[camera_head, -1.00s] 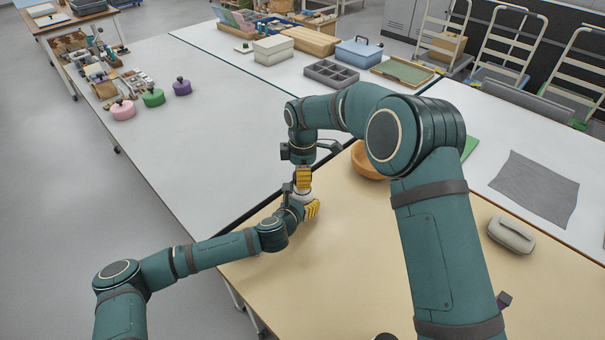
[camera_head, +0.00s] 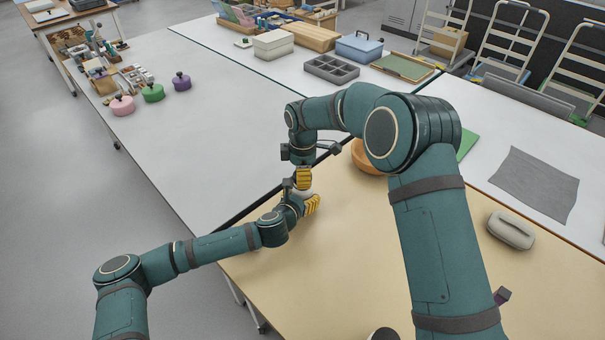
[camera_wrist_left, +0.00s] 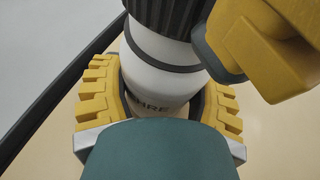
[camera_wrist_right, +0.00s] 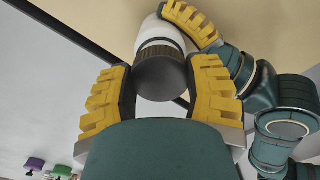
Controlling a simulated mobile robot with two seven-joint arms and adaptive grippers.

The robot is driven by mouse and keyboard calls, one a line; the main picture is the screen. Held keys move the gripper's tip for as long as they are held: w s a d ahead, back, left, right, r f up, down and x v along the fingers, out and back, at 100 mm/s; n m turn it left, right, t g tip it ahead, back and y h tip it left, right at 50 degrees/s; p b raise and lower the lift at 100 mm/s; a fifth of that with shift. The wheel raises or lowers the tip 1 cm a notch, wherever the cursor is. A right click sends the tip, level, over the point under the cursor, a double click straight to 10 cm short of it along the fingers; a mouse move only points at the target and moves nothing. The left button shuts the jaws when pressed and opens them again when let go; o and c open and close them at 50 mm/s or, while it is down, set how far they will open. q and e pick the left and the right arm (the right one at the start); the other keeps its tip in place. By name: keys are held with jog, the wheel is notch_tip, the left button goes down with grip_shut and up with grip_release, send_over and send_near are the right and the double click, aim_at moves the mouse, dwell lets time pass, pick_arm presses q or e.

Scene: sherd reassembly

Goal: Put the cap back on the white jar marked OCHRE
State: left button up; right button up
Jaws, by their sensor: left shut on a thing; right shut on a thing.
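The white jar (camera_wrist_left: 155,85) stands in my left gripper (camera_wrist_left: 155,105); the letters HRE show on its side and a dark band circles it. In the head view, my left gripper (camera_head: 308,205) is low over the tan table, shut around the jar. My right gripper (camera_head: 303,180) is just above it, pointing down. In the right wrist view, my right gripper (camera_wrist_right: 162,88) is shut on the dark round cap (camera_wrist_right: 162,78), which lines up with the jar's top (camera_wrist_right: 160,32). Cap and jar look to be touching; I cannot tell whether the cap is seated.
An orange bowl (camera_head: 368,158) stands right of the grippers, partly behind my right arm. A grey lidded case (camera_head: 511,231) and a grey cloth (camera_head: 534,184) lie farther right. Pink (camera_head: 122,105), green (camera_head: 153,93) and purple (camera_head: 181,82) knobbed objects stand at the left.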

jog(key=shift+f, duration=0.45)
pick_arm(q)
grip_shut()
pick_arm(e)
jog(key=o, duration=0.8)
jog(key=shift+r, duration=2.25)
